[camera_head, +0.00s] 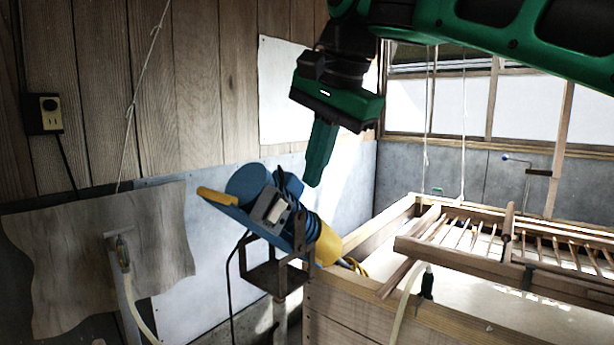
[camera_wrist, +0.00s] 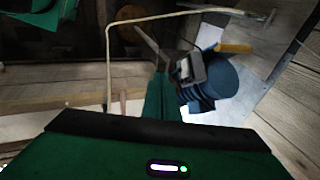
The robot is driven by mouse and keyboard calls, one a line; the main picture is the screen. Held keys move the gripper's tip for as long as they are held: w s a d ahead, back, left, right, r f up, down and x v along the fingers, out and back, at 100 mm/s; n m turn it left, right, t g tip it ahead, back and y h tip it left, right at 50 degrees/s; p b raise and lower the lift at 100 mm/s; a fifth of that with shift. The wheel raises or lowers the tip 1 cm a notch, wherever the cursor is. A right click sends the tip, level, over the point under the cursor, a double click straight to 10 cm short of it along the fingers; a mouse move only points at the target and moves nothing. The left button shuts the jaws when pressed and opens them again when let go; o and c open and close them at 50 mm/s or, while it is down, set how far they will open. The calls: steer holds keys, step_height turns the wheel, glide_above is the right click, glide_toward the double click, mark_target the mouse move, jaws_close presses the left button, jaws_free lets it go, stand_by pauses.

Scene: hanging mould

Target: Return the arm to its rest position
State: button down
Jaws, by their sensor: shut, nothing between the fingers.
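My green arm (camera_head: 490,25) comes in from the top right in the head view. My gripper (camera_head: 316,180) hangs from it, pointing down with its fingers together and nothing between them. It is in the air above and to the right of a blue and yellow motor-like machine (camera_head: 252,188). In the wrist view, my gripper (camera_wrist: 160,95) shows as a green shape, and the blue machine (camera_wrist: 222,80) is just to its right. I cannot tell from the views whether the fingertips touch the machine.
A wooden vat (camera_head: 360,320) with a slatted wooden frame (camera_head: 480,240) on top fills the right. Thin cords (camera_head: 463,130) hang there. A hose on a post (camera_head: 122,265) stands at lower left. A plank wall (camera_head: 150,90) with an outlet (camera_head: 50,113) is behind.

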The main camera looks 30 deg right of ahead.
stand_by(0.3)
steer(key=s+d+f+n+g, duration=0.1)
steer(key=s+d+f+n, duration=0.1)
steer(key=d+f, duration=0.5)
steer(key=s+d+f+n+g, duration=0.2)
steer(key=s+d+f, duration=0.1)
steer(key=f, duration=0.9)
steer(key=s+d+f+n+g, duration=0.1)
steer(key=s+d+f+n, duration=0.2)
steer(key=s+f, duration=0.8)
step_height(320, 180, down, 4)
steer(key=shift+d+f+g, duration=0.15)
steer(key=shift+d+g, duration=0.1)
steer(key=shift+g, duration=0.15)
steer(key=shift+w+f, duration=0.2)
steer(key=shift+w, duration=0.4)
